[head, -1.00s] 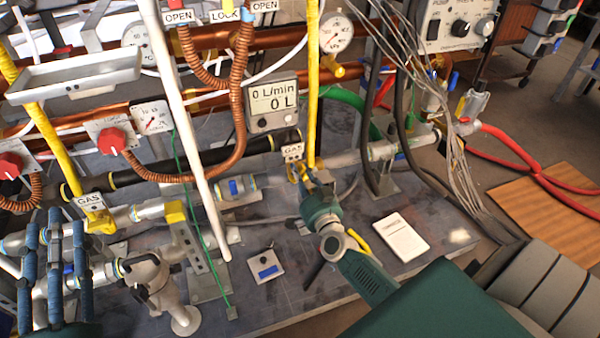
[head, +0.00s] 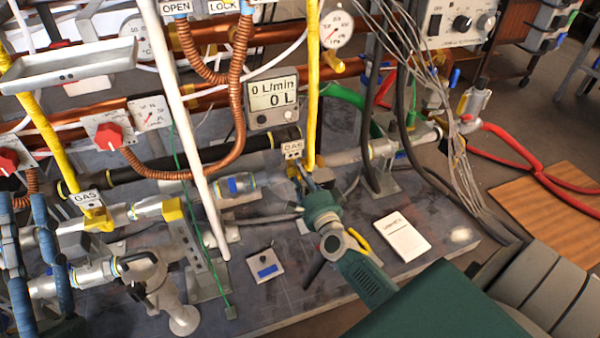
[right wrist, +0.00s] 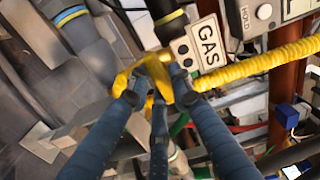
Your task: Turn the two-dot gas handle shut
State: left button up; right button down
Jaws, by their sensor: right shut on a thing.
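The gas handle marked by a GAS tag with two dots (right wrist: 195,48) is yellow (right wrist: 152,78). In the head view its GAS tag (head: 292,150) hangs at the foot of a yellow pipe, and the handle is mostly hidden by my right gripper (head: 304,178). In the right wrist view my right gripper (right wrist: 158,98) has its blue fingers closed around the yellow handle. My left gripper (head: 28,205) shows at the lower left edge of the head view, fingers apart and empty, partly cut off.
Another yellow gas handle (head: 97,217) with its own GAS tag is at the left. A white pole (head: 190,130) stands between. A flow meter (head: 272,102) reads 0 L/min. A white card (head: 402,235) lies on the grey bench plate. Grey cables (head: 460,180) hang at the right.

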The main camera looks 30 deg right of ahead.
jog(key=shift+f+m, duration=0.15)
jog(key=shift+m, duration=0.15)
jog(key=c, duration=1.6)
grip_release()
jog(key=shift+o, duration=0.2)
jog(key=v, duration=1.2)
